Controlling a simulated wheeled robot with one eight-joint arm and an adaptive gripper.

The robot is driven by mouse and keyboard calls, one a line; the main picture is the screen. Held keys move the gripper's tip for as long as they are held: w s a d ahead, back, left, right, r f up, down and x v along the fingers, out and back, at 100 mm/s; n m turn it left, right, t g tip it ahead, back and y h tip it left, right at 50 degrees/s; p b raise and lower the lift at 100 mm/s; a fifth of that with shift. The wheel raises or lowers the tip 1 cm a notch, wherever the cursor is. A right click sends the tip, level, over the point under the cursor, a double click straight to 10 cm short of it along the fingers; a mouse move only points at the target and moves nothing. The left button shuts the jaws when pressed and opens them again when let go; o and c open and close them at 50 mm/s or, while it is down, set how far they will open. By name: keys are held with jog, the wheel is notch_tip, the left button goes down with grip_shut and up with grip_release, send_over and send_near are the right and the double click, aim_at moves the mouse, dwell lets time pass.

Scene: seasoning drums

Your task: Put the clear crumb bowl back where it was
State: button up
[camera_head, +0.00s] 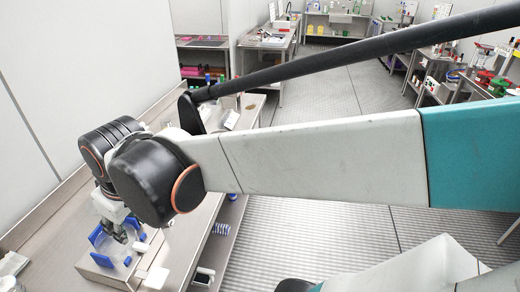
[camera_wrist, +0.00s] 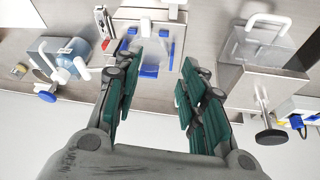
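A clear, see-through vessel, apparently the crumb bowl (camera_head: 116,252), sits among blue blocks (camera_head: 130,262) on a low metal stand (camera_head: 100,272) at lower left in the head view. In the wrist view the metal stand (camera_wrist: 122,14) with the blue blocks (camera_wrist: 149,71) lies ahead of the fingers, and the clear bowl (camera_wrist: 150,48) is hard to make out there. My gripper (camera_wrist: 155,66) is open, its green-padded fingers apart on either side of the stand's near part. The head view shows my gripper (camera_head: 116,233) just above the bowl; contact cannot be told.
In the wrist view, a clear box on a metal stand (camera_wrist: 262,85) with a white handle and a black knob stands at right. A blue-grey drum (camera_wrist: 68,55) with white handles stands at left. White pieces (camera_head: 157,277) lie beside the stand in the head view.

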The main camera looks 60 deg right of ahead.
jog(key=shift+s+a+r+m+t, duration=0.1)
jog(key=shift+s+a+m+t, duration=0.25)
jog(key=shift+s, duration=0.55)
jog(key=shift+s+a+r+m+t, duration=0.15)
jog(key=shift+s+t, duration=0.35)
jog(key=shift+s, duration=0.35)
jog(key=shift+s+a+f+m+t, duration=0.1)
jog(key=shift+s+a+t, duration=0.25)
jog(key=shift+s, duration=0.55)
jog(key=shift+d, duration=0.1)
notch_tip(320, 180, down, 4)
jog(key=b, duration=0.4)
